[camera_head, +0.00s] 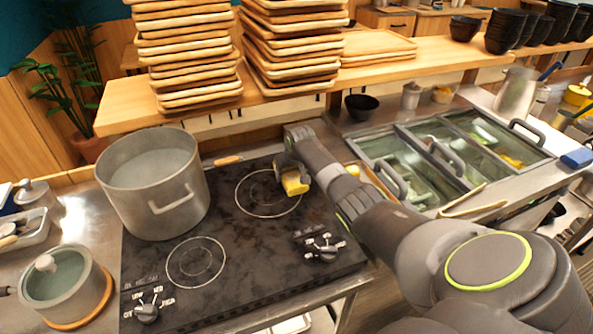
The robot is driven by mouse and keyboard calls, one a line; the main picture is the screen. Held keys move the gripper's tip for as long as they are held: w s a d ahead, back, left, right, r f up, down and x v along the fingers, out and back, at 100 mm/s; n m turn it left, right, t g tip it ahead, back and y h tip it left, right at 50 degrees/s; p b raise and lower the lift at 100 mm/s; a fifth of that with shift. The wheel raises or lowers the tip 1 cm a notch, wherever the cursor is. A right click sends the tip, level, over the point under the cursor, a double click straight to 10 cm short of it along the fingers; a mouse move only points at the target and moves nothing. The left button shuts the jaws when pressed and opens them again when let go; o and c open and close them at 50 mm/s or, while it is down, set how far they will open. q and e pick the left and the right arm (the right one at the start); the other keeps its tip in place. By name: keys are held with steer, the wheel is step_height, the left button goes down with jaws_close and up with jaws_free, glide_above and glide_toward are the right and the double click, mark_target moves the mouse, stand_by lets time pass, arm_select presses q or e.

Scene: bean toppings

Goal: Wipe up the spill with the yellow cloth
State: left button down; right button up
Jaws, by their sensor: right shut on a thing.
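My right gripper (286,175) is over the right side of the black stovetop (225,225), by the rear right burner ring. It is shut on the yellow cloth (295,184), which hangs at its tip. From this angle I cannot tell whether the cloth touches the stovetop. Dark, smudgy patches show on the stovetop around the rings, but I cannot make out a clear edge of the spill. My arm hides the stovetop's right edge. My left gripper is not in view.
A large steel pot (155,190) stands on the stovetop's rear left. A smaller lidded pot (67,285) sits at front left. Stacked wooden trays (192,50) are on the shelf behind. Glass-lidded bins (425,165) are to the right. The stovetop's middle is clear.

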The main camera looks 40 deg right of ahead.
steer(key=shift+a+f, duration=0.15)
steer(key=shift+a, duration=0.2)
steer(key=shift+d, duration=0.15)
steer(key=shift+s+d, duration=0.25)
steer(key=shift+d, duration=0.7)
steer(key=shift+s+d, duration=0.2)
steer(key=shift+d, duration=0.75)
steer(key=shift+a, duration=0.15)
steer(key=shift+w+a, duration=0.1)
steer(key=shift+a, duration=0.5)
steer(key=shift+w+a+p, duration=0.2)
steer(key=shift+a+p, duration=0.1)
steer(key=shift+a, duration=0.35)
steer(key=shift+w+a+p, duration=0.15)
steer(key=shift+a+p, duration=0.15)
steer(key=shift+a, duration=0.35)
